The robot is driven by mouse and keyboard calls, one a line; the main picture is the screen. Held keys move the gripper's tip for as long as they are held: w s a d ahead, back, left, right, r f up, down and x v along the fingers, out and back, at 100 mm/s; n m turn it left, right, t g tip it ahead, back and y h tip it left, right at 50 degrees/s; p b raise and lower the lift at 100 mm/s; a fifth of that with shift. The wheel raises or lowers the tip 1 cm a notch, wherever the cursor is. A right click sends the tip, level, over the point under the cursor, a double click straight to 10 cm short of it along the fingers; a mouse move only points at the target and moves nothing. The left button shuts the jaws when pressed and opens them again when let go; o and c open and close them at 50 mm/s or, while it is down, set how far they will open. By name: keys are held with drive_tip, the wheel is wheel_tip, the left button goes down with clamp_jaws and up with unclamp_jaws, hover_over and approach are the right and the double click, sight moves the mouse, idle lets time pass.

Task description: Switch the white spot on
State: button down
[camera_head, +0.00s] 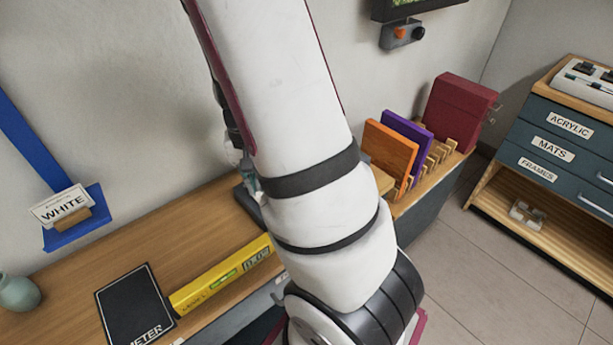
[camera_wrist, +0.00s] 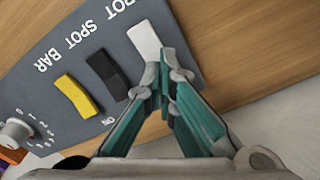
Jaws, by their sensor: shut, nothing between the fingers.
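In the wrist view a grey switch panel (camera_wrist: 65,60) lies on the wooden bench. It carries a white rocker switch (camera_wrist: 144,40), a black rocker switch (camera_wrist: 107,74) and a yellow rocker switch (camera_wrist: 76,96). Lettering reading "BAR" and "SPOT" runs along one side, with "ON" at the other. My gripper (camera_wrist: 165,72) is shut and empty, its fingertips at the lower end of the white switch; I cannot tell whether they touch it. In the head view my arm hides most of the panel and gripper.
A knob (camera_wrist: 16,132) sits at the panel's left. Orange (camera_head: 389,152) and purple panels stand in a rack behind my arm.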

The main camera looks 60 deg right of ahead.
drive_tip(key=shift+f+b, duration=0.35)
drive_tip(key=shift+f, duration=0.1)
drive_tip(key=shift+r, duration=0.15)
drive_tip(key=shift+r+p, duration=3)
drive_tip(key=shift+r, duration=0.4)
drive_tip(key=s+a+r+n+t+y, duration=0.15)
drive_tip(key=s+a+r+n, duration=0.25)
drive_tip(key=a+r, duration=0.85)
drive_tip(key=s+a+r+n+t+h, duration=0.1)
drive_tip(key=s+a+r+n+t, duration=0.2)
drive_tip(key=s+r, duration=0.6)
drive_tip(key=s+a+n, duration=0.2)
drive_tip(key=shift+s+a+r+h, duration=0.15)
drive_tip(key=shift+s+r+h, duration=0.05)
drive_tip(key=shift+s+h, duration=0.2)
